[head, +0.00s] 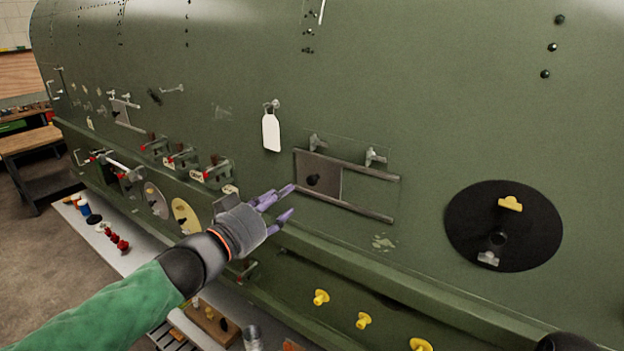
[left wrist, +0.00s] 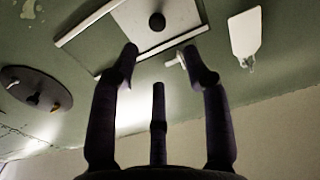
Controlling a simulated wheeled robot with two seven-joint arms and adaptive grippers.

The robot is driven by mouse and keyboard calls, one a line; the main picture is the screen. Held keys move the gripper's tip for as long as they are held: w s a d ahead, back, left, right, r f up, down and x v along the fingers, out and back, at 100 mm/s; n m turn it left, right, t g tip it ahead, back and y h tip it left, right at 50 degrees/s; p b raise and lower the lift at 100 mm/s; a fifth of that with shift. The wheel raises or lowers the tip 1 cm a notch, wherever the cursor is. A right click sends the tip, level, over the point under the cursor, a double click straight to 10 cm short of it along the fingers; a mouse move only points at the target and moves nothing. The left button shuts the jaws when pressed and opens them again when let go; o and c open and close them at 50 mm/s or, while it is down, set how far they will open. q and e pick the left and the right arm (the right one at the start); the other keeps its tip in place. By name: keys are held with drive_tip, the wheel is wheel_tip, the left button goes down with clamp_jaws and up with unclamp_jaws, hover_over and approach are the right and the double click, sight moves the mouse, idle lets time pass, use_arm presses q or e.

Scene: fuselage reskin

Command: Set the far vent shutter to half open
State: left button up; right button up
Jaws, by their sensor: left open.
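Two sliding vent shutters show on the green fuselage in the head view. The farther one (head: 120,113) is small, at upper left, a grey plate between two rails; its exact setting is too small to tell. The nearer one (head: 330,184) is a grey plate with a black knob, at the left end of its two rails. My left gripper (head: 288,203) is open and empty, just below and left of the nearer shutter, apart from it. In the left wrist view, the spread fingers (left wrist: 158,75) stand before a plate with a dark knob (left wrist: 157,21). My right gripper is not in view.
A white tag (head: 271,132) hangs left of the nearer shutter. Red-handled latches (head: 183,158) line the skin between the two shutters. A black disc (head: 503,226) is at right, yellow knobs (head: 364,320) below. A wooden bench (head: 35,150) stands at far left.

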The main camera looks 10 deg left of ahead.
sight(311, 180)
use_arm(q)
drive_tip(key=x, duration=1)
drive_tip(key=shift+w+d+f, duration=0.15)
drive_tip(key=shift+w+f, duration=0.15)
drive_tip(key=shift+s, duration=0.1)
drive_tip(key=shift+s+r, duration=0.1)
clamp_jaws()
